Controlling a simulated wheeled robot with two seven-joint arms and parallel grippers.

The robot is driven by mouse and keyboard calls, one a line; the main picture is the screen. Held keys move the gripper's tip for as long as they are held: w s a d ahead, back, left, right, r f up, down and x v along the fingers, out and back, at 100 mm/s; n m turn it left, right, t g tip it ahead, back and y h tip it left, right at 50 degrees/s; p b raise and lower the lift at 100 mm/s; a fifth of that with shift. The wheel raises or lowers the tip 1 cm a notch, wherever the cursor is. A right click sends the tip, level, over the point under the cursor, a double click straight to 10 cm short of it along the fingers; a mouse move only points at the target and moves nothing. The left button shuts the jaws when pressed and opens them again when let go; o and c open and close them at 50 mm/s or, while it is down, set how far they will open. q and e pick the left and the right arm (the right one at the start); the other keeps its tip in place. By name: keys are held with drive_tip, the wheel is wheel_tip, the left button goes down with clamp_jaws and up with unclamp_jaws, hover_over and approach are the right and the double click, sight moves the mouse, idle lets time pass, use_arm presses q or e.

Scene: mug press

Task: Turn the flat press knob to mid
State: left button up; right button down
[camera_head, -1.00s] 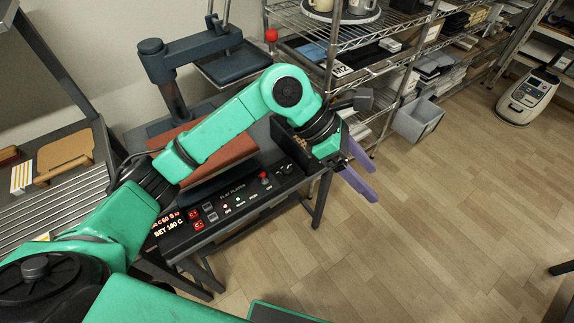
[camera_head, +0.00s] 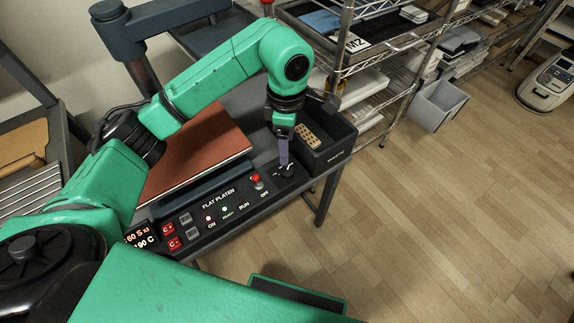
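The flat press has a black control panel (camera_head: 232,213) labelled "FLAT PLATEN" in front of its red-brown platen (camera_head: 200,150). The black press knob (camera_head: 288,171) is at the panel's right end with white marks around it. My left gripper (camera_head: 284,162) points down over the knob, its purple fingertips at or just above it. I see the fingers nearly edge-on, so their gap and any contact with the knob are unclear. The knob's setting cannot be read, as the fingers partly cover it. My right gripper is not in view.
A red-capped switch (camera_head: 257,180) stands just left of the knob. A black bin (camera_head: 325,150) with a tan perforated block (camera_head: 308,138) sits right behind the knob. A wire shelf (camera_head: 375,50) stands beyond. Open floor (camera_head: 440,230) lies to the right.

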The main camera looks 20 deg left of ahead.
sight(287, 170)
use_arm(q)
wheel_tip(287, 170, down, 11)
drive_tip(key=shift+r+p, duration=0.2)
drive_tip(key=shift+p, duration=0.1)
clamp_jaws()
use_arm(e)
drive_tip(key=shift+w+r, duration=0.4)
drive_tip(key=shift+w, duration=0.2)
use_arm(q)
drive_tip(key=shift+n, duration=0.3)
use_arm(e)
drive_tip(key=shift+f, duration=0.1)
use_arm(q)
drive_tip(key=shift+n+b, duration=0.45)
drive_tip(key=shift+n, duration=0.35)
drive_tip(key=n, duration=0.2)
drive_tip(key=shift+n+b, duration=0.3)
drive_tip(key=shift+b, duration=0.05)
drive_tip(key=n+b, duration=0.1)
drive_tip(key=n, duration=0.3)
drive_tip(key=shift+r+n, duration=0.1)
drive_tip(key=shift+n, duration=0.3)
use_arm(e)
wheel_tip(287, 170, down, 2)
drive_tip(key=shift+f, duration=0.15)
use_arm(q)
drive_tip(key=shift+w, duration=0.1)
